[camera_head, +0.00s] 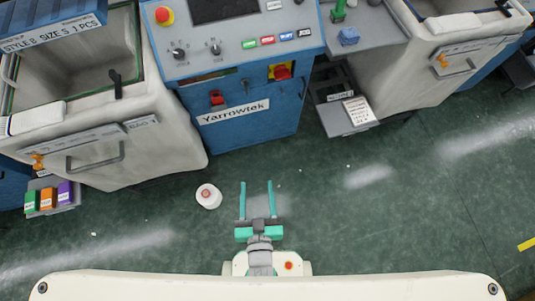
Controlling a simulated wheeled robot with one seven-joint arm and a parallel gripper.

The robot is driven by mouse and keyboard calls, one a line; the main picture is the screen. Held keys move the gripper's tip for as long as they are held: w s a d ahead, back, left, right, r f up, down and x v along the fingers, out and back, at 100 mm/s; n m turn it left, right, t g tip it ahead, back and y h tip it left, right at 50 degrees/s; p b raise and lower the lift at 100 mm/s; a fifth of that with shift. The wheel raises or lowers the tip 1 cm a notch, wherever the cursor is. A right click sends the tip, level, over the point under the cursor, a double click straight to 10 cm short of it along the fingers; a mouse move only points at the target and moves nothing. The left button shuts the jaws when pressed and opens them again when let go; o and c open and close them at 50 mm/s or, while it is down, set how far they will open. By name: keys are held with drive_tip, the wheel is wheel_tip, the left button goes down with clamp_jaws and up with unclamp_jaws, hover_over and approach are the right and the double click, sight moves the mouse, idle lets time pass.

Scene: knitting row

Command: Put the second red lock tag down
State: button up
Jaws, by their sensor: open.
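My gripper (257,184) is open, its two teal fingers spread and pointing away from me toward the blue Yarrowtek cabinet (270,130). Only green floor shows between the fingers. A small red item (217,97) is on the cabinet front, left of a keyhole. Another red piece (282,71) sits on a yellow plate at the cabinet's upper right. I cannot tell whether either is a red lock tag. Both are well beyond the fingertips.
A white cone-like spool (208,196) stands on the floor just left of my gripper. A grey fabric bin (100,150) is at left, another (425,70) at right. A low shelf (346,118) juts out right of the cabinet. The floor (400,200) at right is clear.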

drive_tip(key=s+d+r+h, duration=0.1)
drive_tip(key=s+d+r, duration=0.2)
drive_tip(key=s+r, duration=0.4)
drive_tip(key=shift+s+m+t, duration=0.3)
drive_tip(key=shift+s, duration=0.25)
drive_tip(key=shift+d, duration=0.1)
drive_tip(key=shift+s, duration=0.1)
idle(0.5)
drive_tip(key=shift+c, duration=0.4)
drive_tip(key=c, duration=0.5)
drive_tip(key=shift+d, duration=0.1)
